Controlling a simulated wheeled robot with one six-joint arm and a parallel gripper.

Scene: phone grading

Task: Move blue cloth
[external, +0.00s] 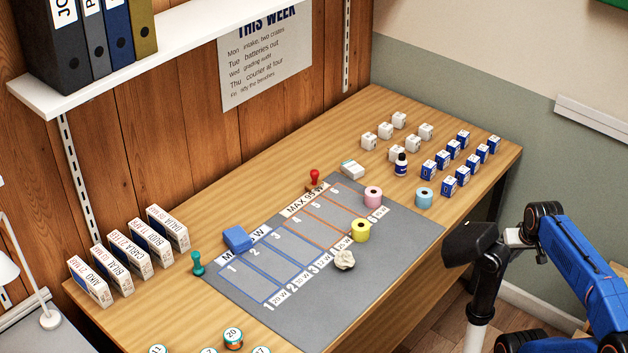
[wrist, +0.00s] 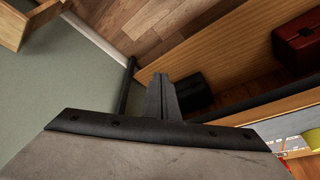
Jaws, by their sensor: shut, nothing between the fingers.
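A folded blue cloth (external: 238,238) lies on the grey mat (external: 330,322), at the mat's left edge. It partly covers a printed label there. My gripper (external: 468,243) is in the air off the table's right front side, far from the cloth. In the wrist view the dark fingers of my gripper (wrist: 162,98) are together and empty. The cloth does not show in the wrist view.
Small blue-and-white boxes (external: 463,165) fill the far right. The mat's middle is mostly bare.

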